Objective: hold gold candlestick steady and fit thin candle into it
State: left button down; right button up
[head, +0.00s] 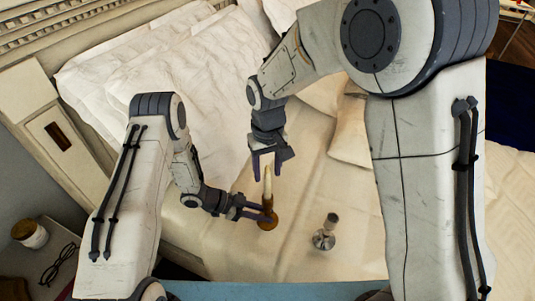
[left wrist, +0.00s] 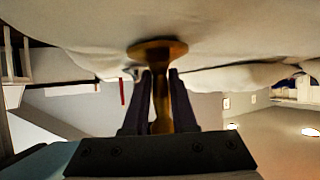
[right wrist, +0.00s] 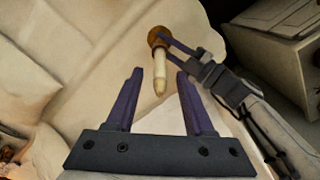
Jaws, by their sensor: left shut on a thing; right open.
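The gold candlestick (head: 268,219) stands on the bed in the head view, with the thin pale candle (head: 267,183) upright in its top. My left gripper (head: 268,212) is shut on the candlestick's stem; the left wrist view shows the stem (left wrist: 162,95) between the fingers (left wrist: 160,75). My right gripper (head: 266,165) is open above the candle's tip, and its fingers are apart from the candle. In the right wrist view the candle (right wrist: 160,75) points toward the gap between the open fingers (right wrist: 158,75). The joint of candle and candlestick is too small to judge fully.
A silver candlestick (head: 324,239) stands on the bed to the right of the gold one. White pillows (head: 165,60) lie at the back. A nightstand at lower left holds a jar (head: 30,234) and glasses (head: 60,264). The sheet around the candlesticks is mostly clear.

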notch_tip(320, 180, up, 7)
jog(key=shift+f, duration=0.1)
jog(key=s+d+n, duration=0.1)
jog(key=s+d, duration=0.1)
jog(key=s, duration=0.8)
jog(key=s+d+n+y, duration=0.1)
jog(key=s+d+n, duration=0.1)
jog(key=s, duration=0.9)
jog(key=shift+d, duration=0.4)
pick_arm(q)
jog(key=c, duration=0.6)
grip_release()
jog(key=shift+c, duration=0.2)
